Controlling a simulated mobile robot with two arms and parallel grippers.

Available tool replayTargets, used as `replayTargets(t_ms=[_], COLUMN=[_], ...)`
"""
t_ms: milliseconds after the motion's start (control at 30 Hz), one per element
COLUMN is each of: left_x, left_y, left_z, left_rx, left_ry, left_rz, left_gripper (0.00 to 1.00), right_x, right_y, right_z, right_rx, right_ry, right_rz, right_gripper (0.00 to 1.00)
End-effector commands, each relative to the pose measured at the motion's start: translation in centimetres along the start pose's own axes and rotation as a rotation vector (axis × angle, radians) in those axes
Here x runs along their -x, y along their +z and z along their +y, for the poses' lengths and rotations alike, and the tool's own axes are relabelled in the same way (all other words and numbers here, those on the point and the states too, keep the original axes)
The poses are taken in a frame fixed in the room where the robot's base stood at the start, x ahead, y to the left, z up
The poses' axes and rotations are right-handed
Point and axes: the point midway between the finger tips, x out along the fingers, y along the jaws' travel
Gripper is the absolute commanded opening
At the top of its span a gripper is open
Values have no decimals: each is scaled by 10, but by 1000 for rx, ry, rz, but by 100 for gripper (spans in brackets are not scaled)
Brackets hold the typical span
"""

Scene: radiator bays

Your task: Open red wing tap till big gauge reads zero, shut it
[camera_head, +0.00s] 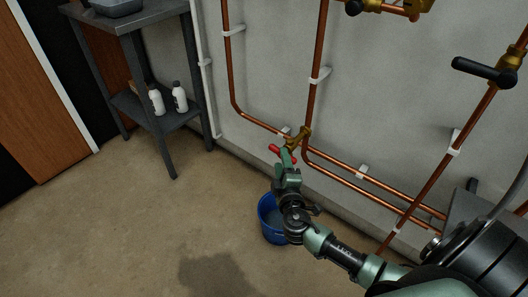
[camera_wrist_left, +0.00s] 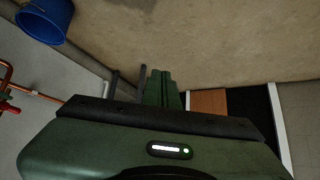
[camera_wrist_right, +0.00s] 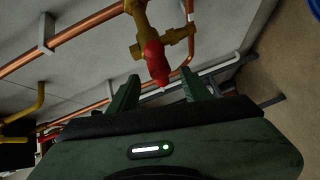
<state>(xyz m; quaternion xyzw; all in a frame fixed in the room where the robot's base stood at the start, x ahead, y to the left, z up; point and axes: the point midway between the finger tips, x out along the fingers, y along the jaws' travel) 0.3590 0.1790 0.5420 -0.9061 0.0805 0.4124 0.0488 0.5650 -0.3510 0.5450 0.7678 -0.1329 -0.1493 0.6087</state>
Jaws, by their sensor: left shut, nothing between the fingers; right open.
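The red wing tap (camera_head: 275,149) sits on a brass fitting (camera_head: 298,138) low on the copper pipework. In the right wrist view the red tap (camera_wrist_right: 155,62) lies between the spread fingertips; I cannot tell whether they touch it. My right gripper (camera_head: 286,156) is open at the tap, its fingers reaching up to it from below; it also shows in the right wrist view (camera_wrist_right: 160,82). My left gripper (camera_wrist_left: 160,80) is shut and empty in the left wrist view, away from the tap, over floor. The big gauge is not visible in any view.
A blue bucket (camera_head: 268,222) stands on the floor below the tap, partly hidden by my right arm. Copper pipes (camera_head: 314,90) run along the wall. Black lever handles (camera_head: 482,70) are at upper right. A dark shelf table (camera_head: 135,22) holds white bottles (camera_head: 180,98). Floor at left is clear.

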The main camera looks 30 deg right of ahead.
Motion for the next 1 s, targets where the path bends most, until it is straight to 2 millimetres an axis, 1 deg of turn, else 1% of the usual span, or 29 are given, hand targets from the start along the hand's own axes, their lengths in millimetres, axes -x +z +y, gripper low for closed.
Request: replayTargets(t_ms=[67,167,400,500,600,700,900,933,967,1000], left_x=[2,1,-2,-2,-1,0,0,0,0,0], left_y=[-4,-11,-40,-52,-60,-63,-64,-64,-64,-64], left_z=[0,1,5,6,7,8,8,8,8,8], left_rx=[0,-1,-3,-4,-4,-4,-5,-5,-5,-4], left_ry=[0,2,9,13,15,16,16,16,16,16], left_rz=[16,48,183,239,274,291,292,292,292,292], left_gripper=[0,0,0,0,0,0,0,0,0,0], right_x=[-4,-15,-55,-67,-74,-77,-78,-78,-78,-77], right_y=[1,1,1,0,0,1,0,0,0,0], right_z=[1,2,2,1,1,1,1,1,1,1], right_rx=[1,1,2,2,2,1,1,1,1,1], right_ry=[6,8,7,6,5,4,4,4,4,4], right_rz=[2,2,1,2,2,2,2,2,2,2], right_gripper=[49,49,49,49,49,49,49,46,37,26])
